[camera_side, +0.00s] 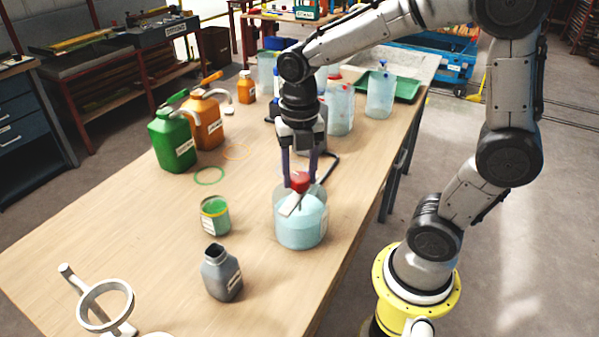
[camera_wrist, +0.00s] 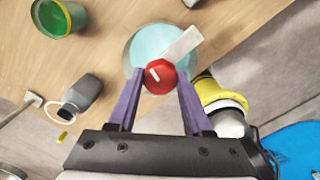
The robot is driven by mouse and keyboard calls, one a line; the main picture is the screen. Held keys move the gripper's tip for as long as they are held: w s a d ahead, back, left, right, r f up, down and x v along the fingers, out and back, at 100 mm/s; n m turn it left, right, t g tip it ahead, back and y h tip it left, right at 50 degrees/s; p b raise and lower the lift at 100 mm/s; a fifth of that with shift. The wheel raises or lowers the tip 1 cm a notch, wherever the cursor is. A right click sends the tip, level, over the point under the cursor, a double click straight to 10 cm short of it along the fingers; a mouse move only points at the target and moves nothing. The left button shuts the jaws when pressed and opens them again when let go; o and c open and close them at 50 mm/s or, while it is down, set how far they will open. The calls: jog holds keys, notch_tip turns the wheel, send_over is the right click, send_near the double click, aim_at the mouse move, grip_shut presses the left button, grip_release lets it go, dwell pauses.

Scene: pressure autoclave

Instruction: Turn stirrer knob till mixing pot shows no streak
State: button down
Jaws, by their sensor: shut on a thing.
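The mixing pot (camera_side: 299,232) is a clear vessel of pale blue liquid on the table, and it also shows in the wrist view (camera_wrist: 143,47). I see no clear streak in its blue contents, though the pot is small in both views. The red stirrer knob (camera_side: 300,181) sits above the pot's mouth, with a white mark on its top in the wrist view (camera_wrist: 159,77). A pale flat paddle (camera_wrist: 181,46) sticks out beside the knob. My gripper (camera_side: 301,179) points down over the pot, its purple fingers shut on the knob from both sides.
A green-filled jar (camera_side: 215,215) and a grey bottle (camera_side: 221,273) stand left of the pot. Green (camera_side: 171,140) and orange (camera_side: 206,122) jugs stand farther back. Clear bottles (camera_side: 339,108) stand behind my gripper. A ring stand (camera_side: 104,305) is at the front left. The table's right edge is close to the pot.

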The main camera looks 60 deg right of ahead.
aim_at(300, 176)
jog(key=shift+w+r, duration=0.1)
jog(key=shift+r, duration=0.05)
jog(key=shift+c, duration=1.6)
grip_release()
notch_tip(300, 176, up, 14)
